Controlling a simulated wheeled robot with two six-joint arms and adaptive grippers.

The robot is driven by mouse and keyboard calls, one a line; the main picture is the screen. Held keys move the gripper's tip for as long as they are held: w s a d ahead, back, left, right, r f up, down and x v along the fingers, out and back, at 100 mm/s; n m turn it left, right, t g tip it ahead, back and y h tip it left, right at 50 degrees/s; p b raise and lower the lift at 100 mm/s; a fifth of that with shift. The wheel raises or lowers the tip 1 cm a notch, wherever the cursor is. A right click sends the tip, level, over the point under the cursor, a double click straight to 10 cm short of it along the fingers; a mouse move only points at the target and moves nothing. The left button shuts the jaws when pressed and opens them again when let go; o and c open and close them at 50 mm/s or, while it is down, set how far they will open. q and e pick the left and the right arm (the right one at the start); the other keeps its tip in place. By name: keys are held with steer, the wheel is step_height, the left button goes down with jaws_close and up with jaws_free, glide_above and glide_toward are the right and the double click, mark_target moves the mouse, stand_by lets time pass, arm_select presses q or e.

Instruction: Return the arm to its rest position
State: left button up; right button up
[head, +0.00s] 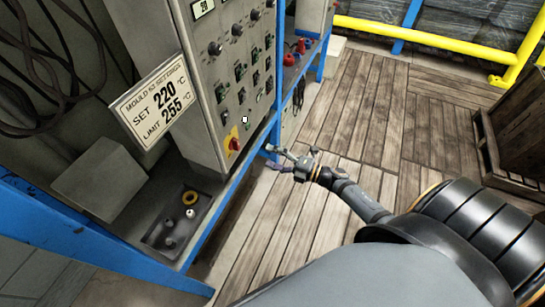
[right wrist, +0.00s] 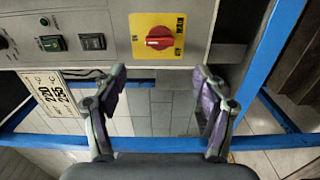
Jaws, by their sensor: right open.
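My right gripper (head: 273,158) reaches in from the right in the head view, in front of the blue shelf frame and the control cabinet (head: 207,82). Its fingers are spread with nothing between them. The right wrist view shows the two purple-padded fingers (right wrist: 160,92) apart, with a red rotary switch (right wrist: 158,38) on a yellow plate beyond them. In the head view that switch (head: 234,144) sits low on the cabinet, left of the gripper and apart from it. My left arm does not show.
A sign reading SET 220, LIMIT 255 (head: 156,101) stands left of the cabinet. A dark tray (head: 156,238) holds a yellow ring and small knobs. A wooden crate (head: 515,125) and yellow rail (head: 430,40) are at right and back. The plank floor (head: 345,110) between is clear.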

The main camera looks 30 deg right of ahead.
steer(key=shift+f, duration=0.1)
stand_by(0.4)
steer(key=s+d+f+m+g+h, duration=0.1)
steer(key=s+d+f+m+h, duration=0.3)
steer(key=f, duration=0.4)
steer(key=s+d+f+m+g+h, duration=0.1)
steer(key=s+d+f+m+h, duration=0.15)
steer(key=f+m, duration=0.45)
steer(key=s+d+f+m+g+h, duration=0.1)
steer(key=s+d+f+m+h, duration=0.2)
steer(key=f, duration=0.6)
steer(key=s+a+f+m+g, duration=0.2)
steer(key=s+f, duration=0.3)
steer(key=s, duration=0.4)
steer(key=s+a+f+m+g+h, duration=0.1)
steer(key=s+f+m+g, duration=0.3)
steer(key=s, duration=0.6)
steer(key=s+a+f+m+g+h, duration=0.1)
steer(key=s+f+m+g, duration=0.3)
steer(key=s+f, duration=0.4)
steer(key=shift+s+a+m+p, duration=0.4)
steer(key=shift+s+a+m, duration=0.2)
steer(key=shift+s+a, duration=0.5)
steer(key=shift+s+d, duration=0.1)
steer(key=shift+d, duration=0.1)
